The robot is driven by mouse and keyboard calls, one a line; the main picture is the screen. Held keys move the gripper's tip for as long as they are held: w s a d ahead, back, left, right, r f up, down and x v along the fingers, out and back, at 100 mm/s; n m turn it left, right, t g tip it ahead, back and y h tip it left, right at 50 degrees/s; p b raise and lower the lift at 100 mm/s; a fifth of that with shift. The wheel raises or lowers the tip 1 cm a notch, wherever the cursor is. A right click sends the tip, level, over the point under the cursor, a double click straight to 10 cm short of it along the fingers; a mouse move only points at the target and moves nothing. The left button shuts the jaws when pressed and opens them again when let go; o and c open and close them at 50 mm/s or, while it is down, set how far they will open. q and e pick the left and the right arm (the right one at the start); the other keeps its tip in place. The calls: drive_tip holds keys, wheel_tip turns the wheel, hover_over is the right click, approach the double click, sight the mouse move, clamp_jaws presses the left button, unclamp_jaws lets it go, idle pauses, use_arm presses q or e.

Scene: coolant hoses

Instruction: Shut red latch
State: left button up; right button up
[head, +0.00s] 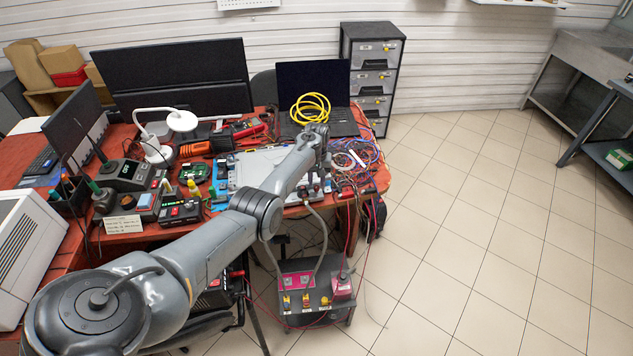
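My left arm reaches in from the lower left across the table. Its gripper (314,190) is at the table's front edge, small and partly hidden by the wrist, so its fingers cannot be made out. A grey hose (324,235) runs from near this gripper down to a low dark stand (315,313). The stand carries pink-red blocks (343,288) and yellow-topped fittings (306,298). A small red spot (325,300) shows on the stand between them; I cannot tell whether it is the red latch, or how it stands. My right gripper is not in view.
The red-orange table (283,98) is crowded with monitors, a lamp (158,135), instruments, a laptop (312,90) with a yellow cable coil (310,108), and loose coloured wires (355,160). A drawer cabinet (372,70) stands behind. The tiled floor (480,230) at right is clear.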

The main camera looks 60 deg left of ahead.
sight(317, 186)
use_arm(q)
wheel_tip(317, 186, up, 8)
drive_tip(key=p, duration=0.2)
drive_tip(key=shift+r, duration=0.15)
